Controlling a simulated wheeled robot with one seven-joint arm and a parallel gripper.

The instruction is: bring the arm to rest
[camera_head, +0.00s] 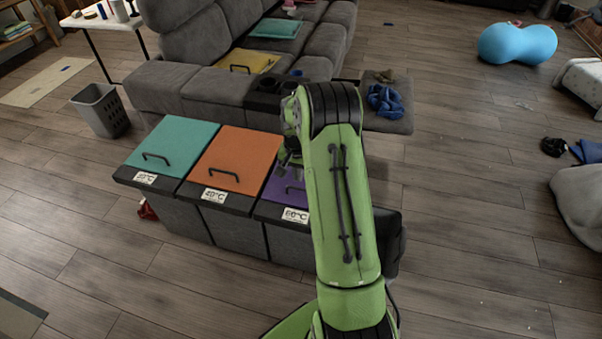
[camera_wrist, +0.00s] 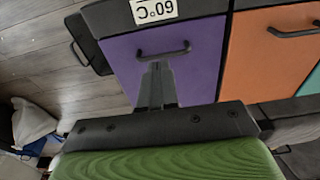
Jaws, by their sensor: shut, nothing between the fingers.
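My gripper (camera_wrist: 157,72) is shut and empty in the wrist view. Its dark fingers show against the purple lid (camera_wrist: 203,72), with their tips by the lid's black handle (camera_wrist: 178,51). I cannot tell whether they touch it. In the head view my green arm reaches out over the right end of the laundry bin. It covers much of the purple lid (camera_head: 280,188) there and most of my gripper. The purple lid looks closed and carries a 60°C label (camera_head: 295,215).
Closed teal (camera_head: 180,138) and orange (camera_head: 240,152) lids lie left of the purple one. A grey sofa (camera_head: 190,50) stands close behind the bin. A grey basket (camera_head: 100,110) stands at left. Open wooden floor (camera_head: 470,210) lies to the right.

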